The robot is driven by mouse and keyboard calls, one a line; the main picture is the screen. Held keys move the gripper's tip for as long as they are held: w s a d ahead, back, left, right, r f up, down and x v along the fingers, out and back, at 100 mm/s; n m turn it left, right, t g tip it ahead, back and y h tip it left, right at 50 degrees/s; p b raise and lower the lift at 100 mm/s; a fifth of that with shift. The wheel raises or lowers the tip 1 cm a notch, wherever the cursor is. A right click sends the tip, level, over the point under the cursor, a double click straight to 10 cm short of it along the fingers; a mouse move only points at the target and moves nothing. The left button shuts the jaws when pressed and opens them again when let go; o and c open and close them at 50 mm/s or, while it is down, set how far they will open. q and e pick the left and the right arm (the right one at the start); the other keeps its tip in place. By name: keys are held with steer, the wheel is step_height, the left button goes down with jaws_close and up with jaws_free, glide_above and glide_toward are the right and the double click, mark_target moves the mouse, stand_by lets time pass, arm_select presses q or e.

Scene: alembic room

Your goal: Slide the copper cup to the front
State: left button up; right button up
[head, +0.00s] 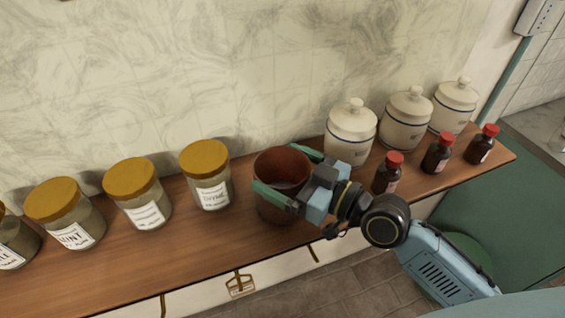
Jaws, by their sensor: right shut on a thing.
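The copper cup (282,168) stands upright on the wooden shelf (190,245), near its front edge, between the labelled jars and the white canisters. It is reddish brown and open at the top. My right gripper (272,174) reaches in from the right, with its green fingers on either side of the cup, and is shut on it. The near finger covers part of the cup's front wall. My left gripper is not in view.
Several yellow-lidded glass jars (207,175) stand to the left. White canisters (351,132) stand behind right, and small red-capped brown bottles (388,174) stand close beside my right wrist. A tiled wall (190,70) backs the shelf.

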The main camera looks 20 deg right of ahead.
steer(key=shift+s+f, duration=0.1)
steer(key=shift+s, duration=0.9)
steer(key=o, duration=0.9)
steer(key=shift+c, duration=0.2)
steer(key=b+v, duration=0.1)
steer(key=v, duration=1.2)
steer(key=shift+d+b, duration=0.15)
steer(key=shift+b, duration=0.25)
steer(key=shift+s, duration=0.1)
